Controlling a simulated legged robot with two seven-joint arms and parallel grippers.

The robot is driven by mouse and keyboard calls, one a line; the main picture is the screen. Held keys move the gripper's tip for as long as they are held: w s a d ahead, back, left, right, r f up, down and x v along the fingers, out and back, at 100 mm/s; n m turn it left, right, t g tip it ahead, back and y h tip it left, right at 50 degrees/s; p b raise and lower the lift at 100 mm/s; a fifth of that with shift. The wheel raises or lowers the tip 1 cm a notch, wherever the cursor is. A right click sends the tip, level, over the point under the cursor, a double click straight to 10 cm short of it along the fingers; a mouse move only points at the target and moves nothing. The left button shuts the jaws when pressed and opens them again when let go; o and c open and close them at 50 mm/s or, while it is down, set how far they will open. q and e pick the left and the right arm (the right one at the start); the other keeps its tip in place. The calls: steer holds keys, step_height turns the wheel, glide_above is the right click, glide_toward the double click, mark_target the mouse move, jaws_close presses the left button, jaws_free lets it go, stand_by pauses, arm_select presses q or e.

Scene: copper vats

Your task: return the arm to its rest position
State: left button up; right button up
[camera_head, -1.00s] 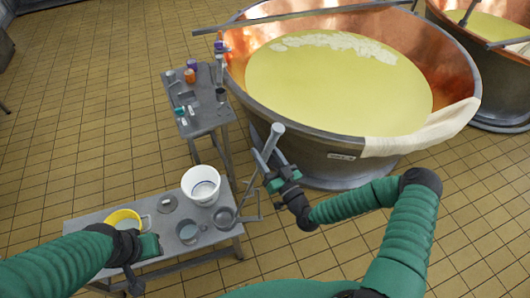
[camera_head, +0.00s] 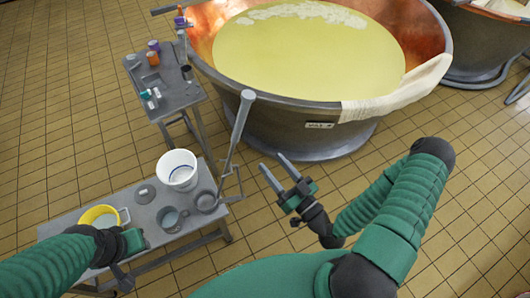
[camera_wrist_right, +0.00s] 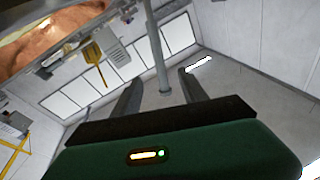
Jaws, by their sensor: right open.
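My right arm, green with black joints, bends in from the lower right in the head view. Its gripper (camera_head: 273,161) is open, with its two fingers apart and nothing between them, over the tiled floor in front of the big vat. In the right wrist view both fingers (camera_wrist_right: 160,95) show spread; a grey pole (camera_wrist_right: 156,50) appears between them in the picture, its distance unclear. My left gripper (camera_head: 130,243) is low at the left, over the bench by the yellow bucket; its fingers are not clear.
A grey long-handled tool (camera_head: 235,135) stands tilted at the bench's right end, left of my right gripper. The low bench (camera_head: 160,197) holds a white bucket (camera_head: 177,169), a yellow bucket (camera_head: 100,216) and metal pots. A copper vat (camera_head: 425,40) stands behind. Floor at right is clear.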

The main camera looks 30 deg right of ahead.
step_height(320, 180, down, 13)
steer(key=d+n+g+h+b, duration=0.1)
steer(key=n+g, duration=0.5)
steer(key=g, duration=0.6)
steer(key=s+a+r+m+g+h, duration=0.1)
steer(key=s+r+m+g, duration=0.1)
steer(key=r, duration=0.3)
steer(key=s+a+r+m+g+h+b, duration=0.1)
steer(key=s+a+r+m+g+h, duration=0.1)
steer(key=s+r+m, duration=0.2)
step_height(320, 180, up, 2)
steer(key=shift+r+g, duration=0.1)
steer(key=shift+g, duration=0.3)
